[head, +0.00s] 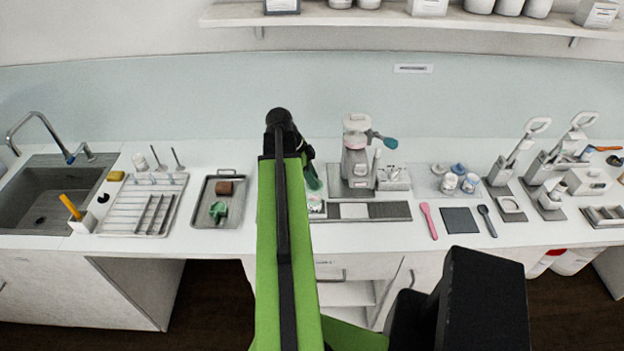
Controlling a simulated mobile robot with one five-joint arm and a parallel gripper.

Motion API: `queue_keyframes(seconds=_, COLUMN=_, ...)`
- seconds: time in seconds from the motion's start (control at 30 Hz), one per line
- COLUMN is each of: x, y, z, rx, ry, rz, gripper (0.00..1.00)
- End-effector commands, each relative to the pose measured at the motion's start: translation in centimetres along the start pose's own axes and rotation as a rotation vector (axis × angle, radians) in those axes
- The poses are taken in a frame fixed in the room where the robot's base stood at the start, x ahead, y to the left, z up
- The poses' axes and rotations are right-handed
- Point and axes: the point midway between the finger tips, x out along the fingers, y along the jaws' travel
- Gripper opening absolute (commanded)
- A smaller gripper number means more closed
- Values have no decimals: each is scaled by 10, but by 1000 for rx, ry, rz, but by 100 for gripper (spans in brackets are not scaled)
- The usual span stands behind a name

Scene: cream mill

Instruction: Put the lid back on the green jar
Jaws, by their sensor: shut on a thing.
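My gripper (308,163) is at the far end of my green arm, over the counter left of the coffee machine, partly hidden by the arm. It is shut on a dark green piece (314,182) that looks like the lid; its outline is small and partly covered. Just below it a small pale jar (315,203) shows at the arm's right edge, its left part hidden. I cannot tell whether the lid touches the jar, nor see the jar's colour clearly.
The coffee machine (355,158) stands close on the right. A tray (204,219) with a brown block and a green object lies left. Further right are small jars (448,183), a pink spoon (428,220) and a dark mat (460,221). A shelf (400,16) hangs above.

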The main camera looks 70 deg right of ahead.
Motion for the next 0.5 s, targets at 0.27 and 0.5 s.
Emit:
queue_keyframes(seconds=0.27, x=28, y=0, z=11, rx=1, ry=0, rz=0, gripper=0)
queue_keyframes(seconds=0.5, x=39, y=0, z=15, rx=2, ry=0, rz=1, gripper=0)
